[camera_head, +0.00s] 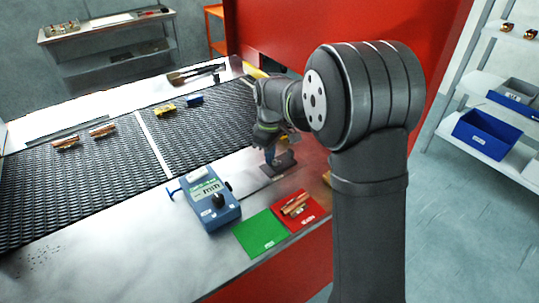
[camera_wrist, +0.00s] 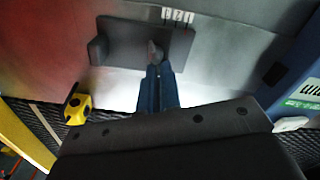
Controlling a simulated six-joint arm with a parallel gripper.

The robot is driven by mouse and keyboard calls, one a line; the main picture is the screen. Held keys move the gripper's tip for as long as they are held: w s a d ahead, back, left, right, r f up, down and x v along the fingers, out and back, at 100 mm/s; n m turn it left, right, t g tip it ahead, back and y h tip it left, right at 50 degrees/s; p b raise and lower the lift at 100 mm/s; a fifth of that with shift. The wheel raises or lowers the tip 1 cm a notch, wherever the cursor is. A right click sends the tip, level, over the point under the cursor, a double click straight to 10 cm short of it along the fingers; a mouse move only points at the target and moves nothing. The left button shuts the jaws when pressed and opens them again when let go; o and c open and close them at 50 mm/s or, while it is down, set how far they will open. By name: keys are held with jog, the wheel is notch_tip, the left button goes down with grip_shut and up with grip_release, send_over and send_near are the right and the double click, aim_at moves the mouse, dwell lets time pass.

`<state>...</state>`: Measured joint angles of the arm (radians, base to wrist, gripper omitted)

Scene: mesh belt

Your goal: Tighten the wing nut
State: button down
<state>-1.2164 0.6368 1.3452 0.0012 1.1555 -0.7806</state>
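A dark grey bracket plate (camera_head: 279,164) lies on the metal bench edge beside the belt. In the wrist view the same plate (camera_wrist: 125,45) shows, with a small grey metal piece that looks like the wing nut (camera_wrist: 153,48) standing at its middle. My gripper (camera_wrist: 157,68) has blue fingers close together, their tips at the wing nut and seemingly closed on it. The tips hide part of the nut. In the head view my gripper (camera_head: 270,158) points down at the plate, and the nut cannot be made out.
A blue meter (camera_head: 211,203) stands left of the plate. A green mat (camera_head: 257,236) and a red mat (camera_head: 309,213) with copper pieces (camera_head: 296,205) lie in front. A yellow block (camera_head: 164,111) and copper parts (camera_head: 102,130) lie on the mesh belt (camera_head: 60,190).

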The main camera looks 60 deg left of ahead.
jog(key=shift+w+d+f+m, duration=0.1)
jog(key=shift+w+m, duration=0.05)
jog(key=shift+m, duration=0.7)
jog(key=shift+w+d+f+m, duration=0.1)
jog(key=shift+w+m, duration=0.05)
jog(key=shift+m, duration=0.7)
jog(key=c, duration=1.6)
grip_release()
jog(key=shift+r, duration=0.1)
jog(key=shift+a+r, duration=0.1)
jog(key=shift+r, duration=0.1)
notch_tip(320, 180, up, 17)
jog(key=shift+c, duration=0.2)
